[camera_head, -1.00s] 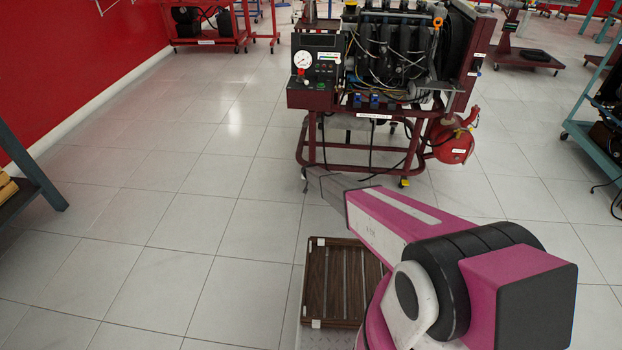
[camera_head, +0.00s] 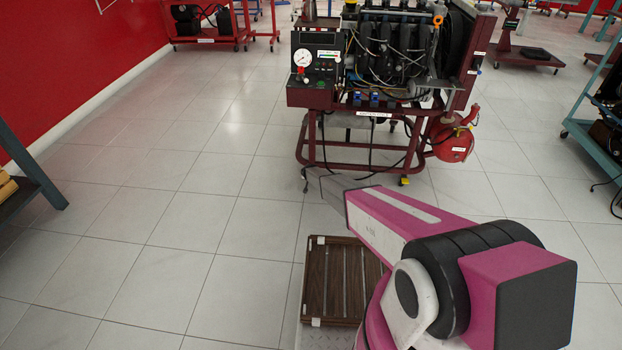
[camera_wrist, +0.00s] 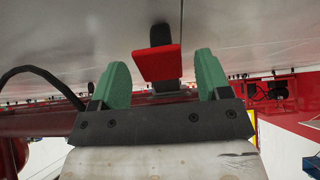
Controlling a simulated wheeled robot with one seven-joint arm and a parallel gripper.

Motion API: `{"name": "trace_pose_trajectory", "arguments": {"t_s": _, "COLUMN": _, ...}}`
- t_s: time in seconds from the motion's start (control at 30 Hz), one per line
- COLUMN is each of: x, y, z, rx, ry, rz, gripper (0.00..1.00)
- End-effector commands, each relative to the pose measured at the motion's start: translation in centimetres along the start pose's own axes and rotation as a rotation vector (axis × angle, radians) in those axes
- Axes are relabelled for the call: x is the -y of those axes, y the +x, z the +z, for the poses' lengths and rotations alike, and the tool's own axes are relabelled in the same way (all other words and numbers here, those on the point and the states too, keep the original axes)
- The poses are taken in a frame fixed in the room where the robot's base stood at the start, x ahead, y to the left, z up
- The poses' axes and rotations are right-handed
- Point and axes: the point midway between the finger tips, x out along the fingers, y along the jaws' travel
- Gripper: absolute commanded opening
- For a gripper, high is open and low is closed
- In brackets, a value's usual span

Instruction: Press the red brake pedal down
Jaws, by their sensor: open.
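The red brake pedal (camera_wrist: 157,64) shows in the wrist view as a flat red plate below a dark arm (camera_wrist: 160,34). It lies in the picture between the two green fingertips of my gripper (camera_wrist: 159,75), which is open with nothing between its fingers that I can see touching. I cannot tell the exact gap between the pedal and the fingers. In the head view my arm reaches toward the dark red engine trainer (camera_head: 315,97), and the pedal cannot be made out there.
A red tank (camera_head: 452,145) hangs at the trainer's lower right. A black cable (camera_wrist: 38,72) curves at the left of the wrist view. A brown slatted platform (camera_head: 330,280) lies near my base.

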Motion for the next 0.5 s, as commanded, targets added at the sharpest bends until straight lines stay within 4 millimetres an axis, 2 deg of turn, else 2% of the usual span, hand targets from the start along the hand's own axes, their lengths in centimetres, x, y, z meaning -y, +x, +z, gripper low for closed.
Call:
{"name": "trace_pose_trajectory", "arguments": {"t_s": 0.27, "x": -0.1, "y": -3.2, "z": 0.0, "rx": -0.001, "ry": 0.000, "rz": -0.001, "gripper": 0.70}}
{"name": "trace_pose_trajectory", "arguments": {"t_s": 0.5, "x": -0.2, "y": -7.8, "z": 0.1, "rx": 0.000, "ry": 0.001, "rz": 0.000, "gripper": 0.70}}
